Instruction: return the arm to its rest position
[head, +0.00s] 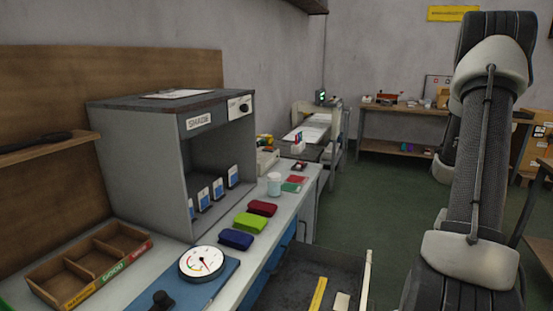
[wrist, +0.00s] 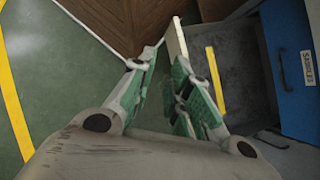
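My gripper (wrist: 164,66) shows in the wrist view with its two green-padded fingers apart. Nothing is seen held between them. It is above the floor beside the pale front edge of an open drawer (wrist: 178,42); how far above, I cannot tell. In the head view my arm (head: 470,160) stands tall on the right, with a dark sleeve and pale joint covers. The gripper itself is outside the head view.
The open drawer (head: 305,280) juts out from the bench, with a yellow strip (head: 318,294) inside. Green floor (head: 350,215) lies clear beyond.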

